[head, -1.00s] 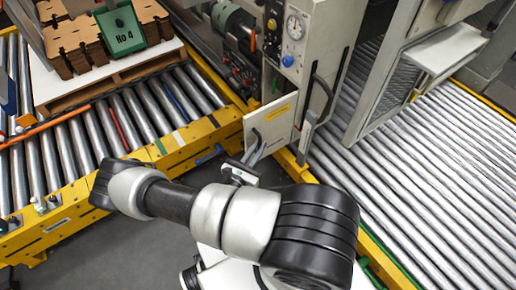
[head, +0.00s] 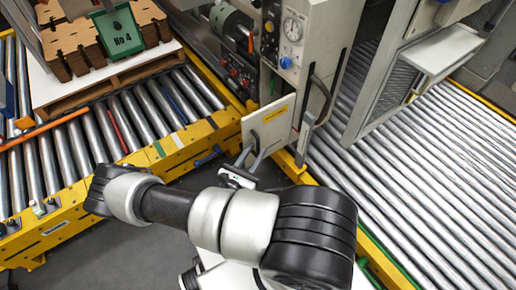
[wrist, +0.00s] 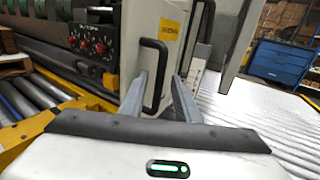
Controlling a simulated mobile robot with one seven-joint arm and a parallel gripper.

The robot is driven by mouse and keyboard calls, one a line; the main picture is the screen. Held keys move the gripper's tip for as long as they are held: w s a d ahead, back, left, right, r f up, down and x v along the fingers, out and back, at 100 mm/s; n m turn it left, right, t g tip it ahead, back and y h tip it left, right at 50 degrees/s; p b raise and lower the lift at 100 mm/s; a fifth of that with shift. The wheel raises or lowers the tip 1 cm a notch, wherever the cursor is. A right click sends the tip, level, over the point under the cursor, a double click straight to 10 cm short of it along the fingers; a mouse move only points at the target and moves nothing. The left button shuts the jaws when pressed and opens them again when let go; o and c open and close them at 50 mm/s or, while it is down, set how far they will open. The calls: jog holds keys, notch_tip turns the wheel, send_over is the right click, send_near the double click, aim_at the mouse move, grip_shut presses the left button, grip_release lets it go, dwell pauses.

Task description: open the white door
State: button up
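The white door (head: 270,122) is a small pale panel with a yellow label, low on the machine's front; it also shows in the wrist view (wrist: 172,58). Its black bar handle (wrist: 154,70) stands upright in the wrist view. My gripper (head: 250,156) is at the door's lower part, with its two fingers pointing at it. In the wrist view my gripper (wrist: 159,82) is open, one grey finger on each side of the handle's lower part. I cannot tell whether the fingers touch the handle or door. In the head view the gripper partly hides the handle.
A grey cabinet (head: 322,40) with a gauge and blue knob rises above the door. A roller conveyor with yellow frame (head: 180,150) lies left, carrying a pallet of brown boards (head: 75,45). Another roller bed (head: 430,170) lies right. Dark floor shows below.

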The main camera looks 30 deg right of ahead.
jog(key=v, duration=1.5)
jog(key=shift+s+a+p, duration=0.15)
jog(key=shift+s+p, duration=0.15)
jog(key=s+r+m+g+y+p, duration=0.2)
jog(key=r+m+y+p, duration=0.5)
jog(key=r, duration=2.4)
jog(key=s+r+m+g+y+p, duration=0.2)
jog(key=r+m+y+p, duration=0.6)
jog(key=r+m, duration=0.9)
notch_tip(320, 180, up, 15)
jog(key=s+p, duration=0.2)
jog(key=p, duration=0.1)
jog(key=shift+a+f+m, duration=0.2)
jog(key=shift+a+m, duration=0.1)
jog(key=shift+a, duration=0.05)
